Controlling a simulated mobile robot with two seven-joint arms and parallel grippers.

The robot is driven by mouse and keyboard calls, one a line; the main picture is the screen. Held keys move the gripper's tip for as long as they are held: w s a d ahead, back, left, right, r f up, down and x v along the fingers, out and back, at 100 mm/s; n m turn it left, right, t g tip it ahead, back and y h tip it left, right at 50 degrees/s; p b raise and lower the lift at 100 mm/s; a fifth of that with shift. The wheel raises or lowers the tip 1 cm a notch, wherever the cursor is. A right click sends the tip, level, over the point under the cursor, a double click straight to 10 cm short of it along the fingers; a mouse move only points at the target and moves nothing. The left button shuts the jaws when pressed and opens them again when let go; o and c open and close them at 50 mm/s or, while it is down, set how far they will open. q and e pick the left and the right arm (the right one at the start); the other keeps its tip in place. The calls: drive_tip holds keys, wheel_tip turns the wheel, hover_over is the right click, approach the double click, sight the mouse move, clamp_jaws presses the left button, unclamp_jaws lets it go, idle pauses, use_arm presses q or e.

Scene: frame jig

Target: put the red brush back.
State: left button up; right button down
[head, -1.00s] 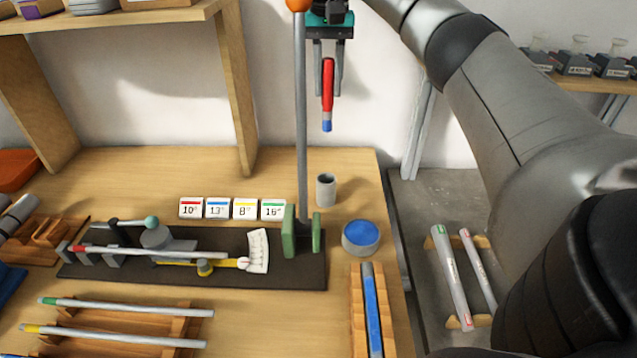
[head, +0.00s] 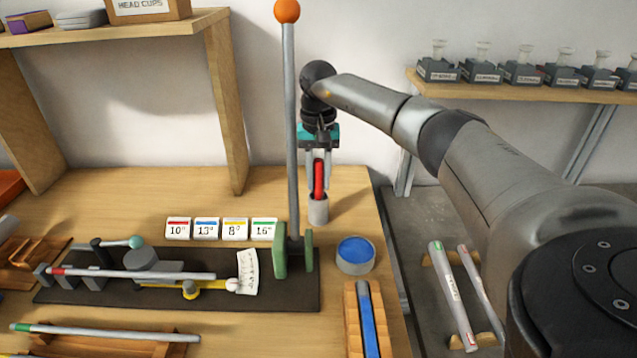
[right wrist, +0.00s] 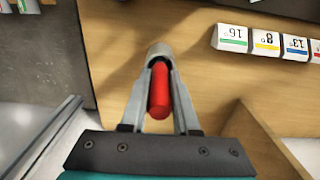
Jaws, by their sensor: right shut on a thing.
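The red brush (head: 319,178) is upright, with its lower end down inside the small grey cup (head: 318,212) at the back right of the bench. My right gripper (head: 318,184) is shut on the brush's red handle from above. In the right wrist view the red brush (right wrist: 159,92) sits between the two fingers, and the cup's rim (right wrist: 160,50) shows just beyond them. The brush's blue tip is hidden in the cup. My left gripper is not in view.
A tall grey post with an orange ball (head: 287,11) stands just left of my right gripper. A round pot of blue stuff (head: 356,254) is in front of the cup. Numbered blocks (head: 221,229) stand left. The wooden shelf upright (head: 226,110) is further left.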

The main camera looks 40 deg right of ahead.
drive_tip(key=shift+f, duration=0.55)
drive_tip(key=shift+f, duration=0.1)
drive_tip(key=c, duration=0.7)
unclamp_jaws()
drive_tip(key=shift+o, duration=0.2)
wheel_tip(320, 180, up, 12)
drive_tip(key=shift+r+p, duration=0.15)
drive_tip(key=shift+p, duration=0.75)
